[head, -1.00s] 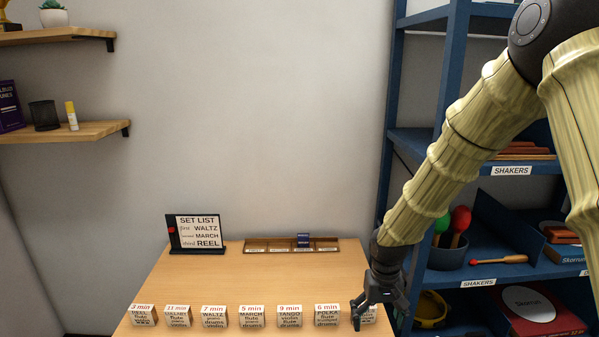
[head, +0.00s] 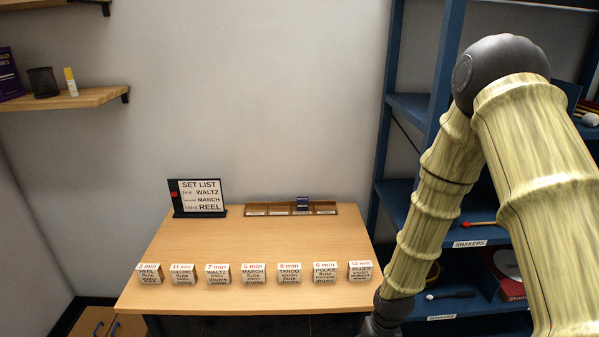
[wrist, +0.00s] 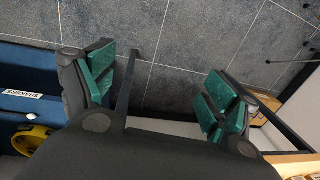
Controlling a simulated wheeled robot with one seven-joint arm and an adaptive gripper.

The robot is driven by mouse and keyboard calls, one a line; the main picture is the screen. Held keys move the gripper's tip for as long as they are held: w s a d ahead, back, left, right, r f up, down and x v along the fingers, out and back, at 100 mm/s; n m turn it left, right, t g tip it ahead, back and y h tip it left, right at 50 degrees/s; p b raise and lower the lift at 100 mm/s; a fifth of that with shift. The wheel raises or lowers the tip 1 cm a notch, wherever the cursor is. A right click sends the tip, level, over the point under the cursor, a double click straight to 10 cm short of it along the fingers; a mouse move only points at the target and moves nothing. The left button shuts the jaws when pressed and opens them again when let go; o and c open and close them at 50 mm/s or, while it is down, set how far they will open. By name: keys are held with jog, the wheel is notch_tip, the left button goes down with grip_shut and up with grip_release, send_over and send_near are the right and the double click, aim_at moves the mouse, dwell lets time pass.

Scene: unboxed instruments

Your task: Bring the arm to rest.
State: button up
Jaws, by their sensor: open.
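My arm (head: 428,210) comes down on the right side of the head view, in front of the blue shelf. Its lower end runs out of the bottom of that view beside the table's right edge, so the fingers are hidden there. In the wrist view my gripper (wrist: 160,92) is open, with its green-padded fingers wide apart and nothing between them. Grey floor tiles (wrist: 190,45) show beyond the fingers.
A wooden table (head: 255,240) bears a row of several labelled blocks (head: 252,274), a set list sign (head: 200,197) and a slotted wooden tray (head: 268,210). The blue shelf (head: 408,105) with shakers stands at right. A yellow ring-shaped thing (wrist: 33,139) shows in the wrist view.

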jog(key=s+d+f, duration=0.1)
jog(key=s+f, duration=0.3)
jog(key=s, duration=0.4)
jog(key=s+d+f, duration=0.2)
jog(key=s+f, duration=0.2)
jog(key=s, duration=0.4)
jog(key=s+d+f+h, duration=0.1)
jog(key=s+f, duration=0.4)
jog(key=s, duration=0.3)
jog(key=shift+s+d, duration=0.15)
jog(key=shift+s, duration=0.15)
